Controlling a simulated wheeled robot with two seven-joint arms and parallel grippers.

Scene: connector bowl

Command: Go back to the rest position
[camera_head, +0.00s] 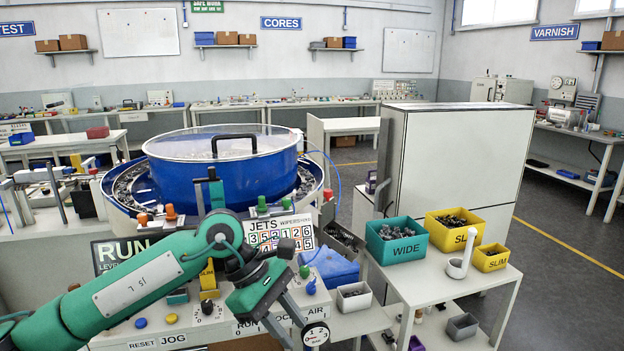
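My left arm comes in from the lower left, green and white, and reaches across the front of the control panel. Whether the fingertips touch the panel cannot be told. My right gripper is not in view.
A blue bowl feeder (222,185) with a clear lid stands behind the arm. The panel carries several knobs and buttons. The floor at far right is clear.

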